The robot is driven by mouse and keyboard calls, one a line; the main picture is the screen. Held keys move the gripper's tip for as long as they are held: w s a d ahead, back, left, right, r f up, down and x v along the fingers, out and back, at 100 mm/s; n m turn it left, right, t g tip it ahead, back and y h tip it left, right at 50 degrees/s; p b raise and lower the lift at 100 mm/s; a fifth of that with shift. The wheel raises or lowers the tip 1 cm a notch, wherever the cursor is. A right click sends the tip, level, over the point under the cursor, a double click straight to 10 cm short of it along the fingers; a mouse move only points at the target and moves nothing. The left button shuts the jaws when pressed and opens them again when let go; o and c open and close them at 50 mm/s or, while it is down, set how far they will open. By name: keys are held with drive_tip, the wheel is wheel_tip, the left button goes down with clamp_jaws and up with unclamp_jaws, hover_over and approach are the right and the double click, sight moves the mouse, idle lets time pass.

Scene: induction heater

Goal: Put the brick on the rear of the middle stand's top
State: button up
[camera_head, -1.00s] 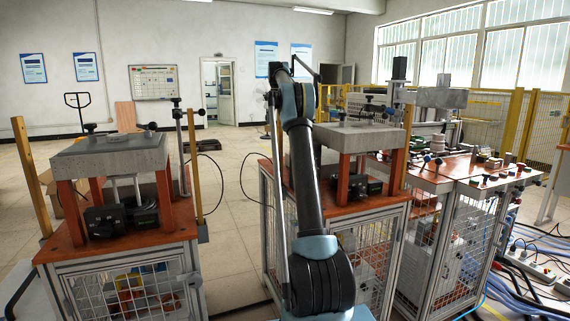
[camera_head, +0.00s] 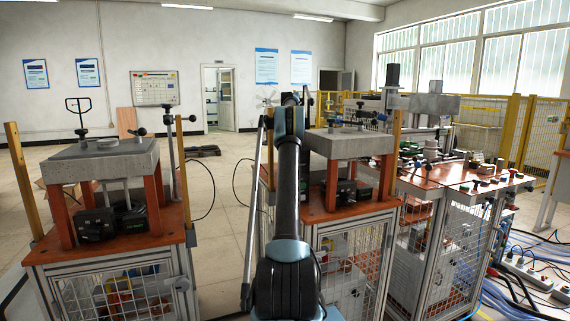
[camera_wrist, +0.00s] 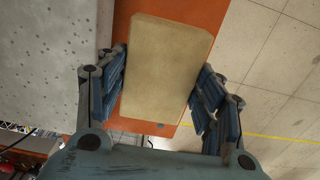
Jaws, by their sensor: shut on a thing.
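The tan brick (camera_wrist: 168,50) fills the middle of the wrist view. My gripper (camera_wrist: 160,78) is shut on it, with dark blue finger pads against its left and right sides. The middle stand's grey slab top (camera_head: 350,144) is just right of my arm in the head view, on orange legs. My arm covers its left end, and the brick and gripper cannot be made out in that view. In the wrist view a grey slab (camera_wrist: 45,60) lies left of the brick, and an orange surface (camera_wrist: 205,10) shows beneath and behind it.
Another stand with a grey slab top (camera_head: 100,160) is at the left, with a yellow post (camera_head: 24,180) beside it. A control bench (camera_head: 470,178) is at the right. Open tiled floor (camera_head: 225,190) lies between the left and middle stands.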

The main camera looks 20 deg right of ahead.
drive_tip(key=shift+f, duration=3.15)
drive_tip(key=o, duration=1.2)
drive_tip(key=shift+r, duration=3.8)
